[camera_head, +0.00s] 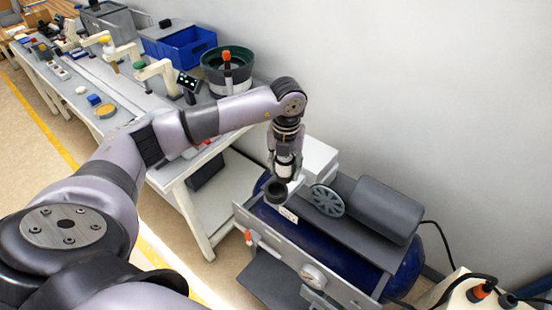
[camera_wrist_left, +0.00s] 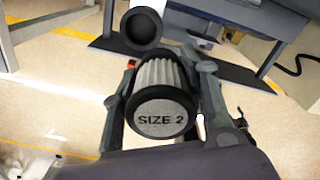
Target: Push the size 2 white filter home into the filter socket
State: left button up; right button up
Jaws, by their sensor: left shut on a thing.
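The size 2 white filter (camera_wrist_left: 160,105) is a ribbed white cylinder, with "SIZE 2" on the dark-rimmed end facing the left wrist camera. My left gripper (camera_head: 284,174) is shut on it, one finger on each side, and points down above the compressor. The filter also shows between the fingers in the head view (camera_head: 284,160). The filter socket (camera_head: 275,191) is a dark round cup on the compressor's near side, just below and left of the gripper. In the left wrist view the socket (camera_wrist_left: 143,27) shows its open round mouth, apart from the filter's outline. My right gripper is out of view.
The compressor has a blue tank (camera_head: 325,240), a grey motor (camera_head: 375,208) and a spoked wheel (camera_head: 327,201) close right of the gripper. A gauge (camera_head: 312,274) sits on its front. A workbench (camera_head: 165,172) with a bowl feeder (camera_head: 227,72) stands to the left. A wall rises behind.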

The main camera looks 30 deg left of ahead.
pick_arm(q)
jog(key=a+f+n+b, duration=0.1)
jog(key=f+n, duration=0.1)
jog(key=n, duration=0.1)
jog(key=a+f+n+b, duration=0.1)
jog(key=f+n, duration=0.2)
jog(key=w+a+f+n+b, duration=0.1)
jog(key=f+n+b, duration=0.1)
jog(key=f, duration=0.1)
jog(key=shift+w+a+n, duration=0.1)
jog(key=shift+a+n, duration=0.2)
jog(key=shift+n, duration=0.1)
jog(key=shift+f, duration=0.3)
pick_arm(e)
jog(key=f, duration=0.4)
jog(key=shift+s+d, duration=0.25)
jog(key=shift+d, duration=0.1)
pick_arm(q)
jog(key=shift+f, duration=0.15)
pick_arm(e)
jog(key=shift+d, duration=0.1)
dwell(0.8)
pick_arm(q)
jog(key=shift+f+b, duration=0.85)
jog(key=shift+f, duration=0.15)
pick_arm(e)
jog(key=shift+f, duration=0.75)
